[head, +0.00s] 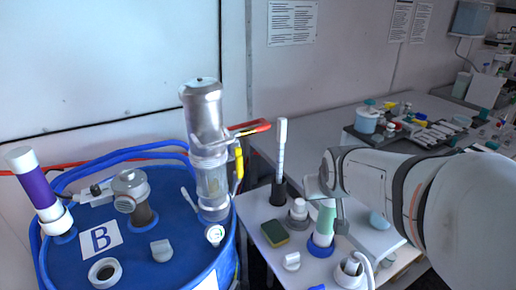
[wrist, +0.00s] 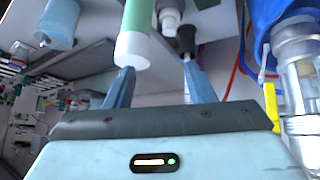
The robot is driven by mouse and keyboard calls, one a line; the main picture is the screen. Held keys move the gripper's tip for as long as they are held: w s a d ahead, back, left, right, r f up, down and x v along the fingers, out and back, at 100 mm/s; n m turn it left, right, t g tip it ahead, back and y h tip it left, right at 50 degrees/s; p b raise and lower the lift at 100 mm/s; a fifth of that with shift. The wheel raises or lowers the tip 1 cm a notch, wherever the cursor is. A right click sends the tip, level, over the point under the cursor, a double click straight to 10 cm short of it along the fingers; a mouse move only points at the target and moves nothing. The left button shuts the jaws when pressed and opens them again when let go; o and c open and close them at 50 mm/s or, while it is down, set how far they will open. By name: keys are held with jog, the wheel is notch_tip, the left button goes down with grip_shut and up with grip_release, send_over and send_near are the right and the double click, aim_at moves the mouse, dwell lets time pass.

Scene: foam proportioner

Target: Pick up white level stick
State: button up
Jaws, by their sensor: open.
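The white level stick (head: 282,145) stands upright in a black holder (head: 278,194) on the small table in the head view. My gripper (head: 325,198) is open and empty, to the right of the stick and apart from it, close to the green and white bottle. In the wrist view, my gripper's two fingers (wrist: 159,68) are spread. A dark piece, apparently the stick's holder (wrist: 187,38), shows near the right fingertip. I cannot make out the white stick clearly in that view.
The green and white bottle (head: 324,222) stands in a blue ring by my gripper and overlaps the left finger in the wrist view (wrist: 135,35). A white-capped bottle (head: 298,212), sponge (head: 275,233) and blue drum (head: 140,262) are nearby. The back counter (head: 320,115) has free room.

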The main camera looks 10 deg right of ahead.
jog(key=w+d+r+t, duration=0.2)
jog(key=w+t, duration=0.1)
jog(key=w, duration=0.8)
jog(key=n+t+y, duration=0.2)
jog(key=t+y, duration=0.1)
jog(key=t, duration=0.1)
send_near(284, 122)
jog(key=d+f, duration=0.3)
jog(key=w+y, duration=0.1)
jog(key=w+a+n+t+y, duration=0.1)
jog(key=w, duration=0.1)
jog(key=w+n+t+y, duration=0.1)
jog(key=y, duration=0.1)
jog(key=shift+w+a+r, duration=0.15)
jog(key=shift+a, duration=0.2)
jog(key=shift+w+a+n+y+p, duration=0.35)
jog(key=shift+n+y, duration=0.15)
jog(key=shift+y, duration=0.2)
jog(key=shift+w+a, duration=0.2)
jog(key=shift+w, duration=0.1)
jog(key=p+x, duration=0.1)
jog(key=x, duration=0.2)
jog(key=p+x, duration=0.2)
jog(key=x, duration=0.2)
jog(key=shift+d+f, duration=0.2)
grip_shut()
